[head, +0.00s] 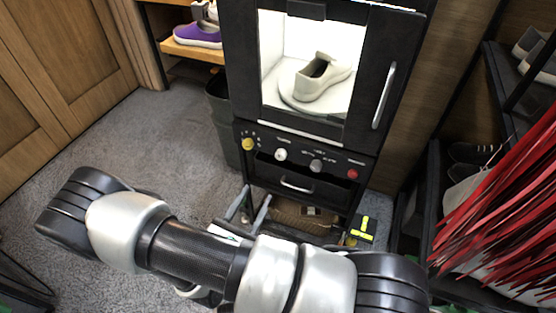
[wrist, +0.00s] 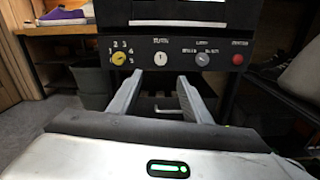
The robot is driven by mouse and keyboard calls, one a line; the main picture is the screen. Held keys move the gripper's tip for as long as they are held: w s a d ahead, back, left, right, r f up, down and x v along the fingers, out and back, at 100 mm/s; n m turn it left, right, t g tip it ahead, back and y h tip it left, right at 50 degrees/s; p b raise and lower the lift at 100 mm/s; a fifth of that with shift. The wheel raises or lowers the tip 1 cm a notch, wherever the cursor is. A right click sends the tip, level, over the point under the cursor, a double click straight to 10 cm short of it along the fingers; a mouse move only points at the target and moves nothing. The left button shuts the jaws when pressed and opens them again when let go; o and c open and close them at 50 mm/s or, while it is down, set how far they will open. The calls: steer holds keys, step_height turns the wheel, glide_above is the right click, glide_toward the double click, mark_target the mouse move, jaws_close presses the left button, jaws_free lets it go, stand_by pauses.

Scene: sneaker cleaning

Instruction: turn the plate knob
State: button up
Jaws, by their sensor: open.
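A black cabinet carries a knob panel (head: 300,158). On it are a yellow knob (head: 248,144) with numbers around it, a white knob (head: 281,155), a grey knob (head: 316,165) and a red knob (head: 352,174). The labels are too small to read, so I cannot tell which one is the plate knob. My gripper (head: 254,207) is open and empty, below and in front of the panel. In the wrist view my gripper (wrist: 159,80) has its fingers spread, with the white knob (wrist: 161,59) above and between the fingertips, apart from them.
A beige shoe (head: 322,77) sits on a round plate (head: 290,100) inside the lit cabinet, behind its door with a handle (head: 384,95). A drawer handle (head: 297,185) projects below the panel. Red strips (head: 505,205) hang at right. Carpet (head: 180,140) is open at left.

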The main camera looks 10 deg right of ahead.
mark_target(280, 157)
steer(key=b+x, duration=0.2)
steer(key=x, duration=1.4)
steer(key=shift+w+d, duration=0.1)
steer(key=c, duration=1)
steer(key=shift+c, duration=0.2)
